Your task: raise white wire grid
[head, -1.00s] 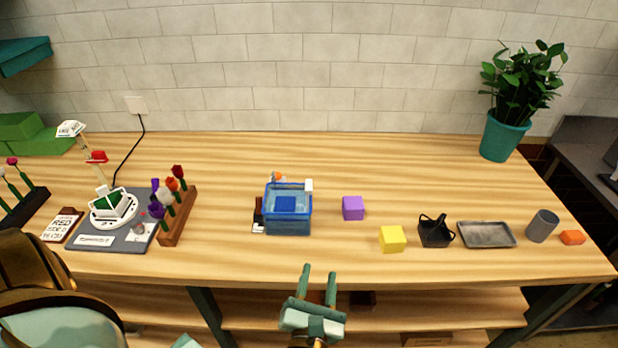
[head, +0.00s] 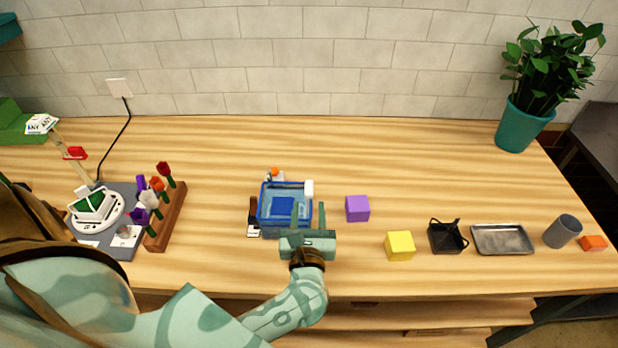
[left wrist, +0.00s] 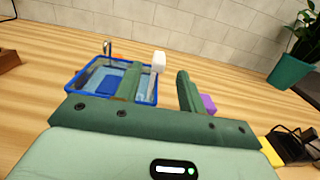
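A blue-rimmed tub (head: 263,213) with a bluish inside stands on the bench; it also shows in the left wrist view (left wrist: 96,63). A small white block-like piece (head: 308,188) sits at its right back corner, and it also shows in the left wrist view (left wrist: 158,62). I cannot make out a wire grid, nor tell whether this white piece belongs to one. My left gripper (head: 309,218) is at the tub's front right, fingers apart and pointing to the back. In the left wrist view the fingers (left wrist: 157,88) are spread with no object held between them. My right gripper is not in view.
A purple cube (head: 357,208), yellow cube (head: 400,246), black basket (head: 447,237) and grey tray (head: 502,239) stand to the right. A flower rack (head: 167,217) and grey board (head: 120,249) are at the left.

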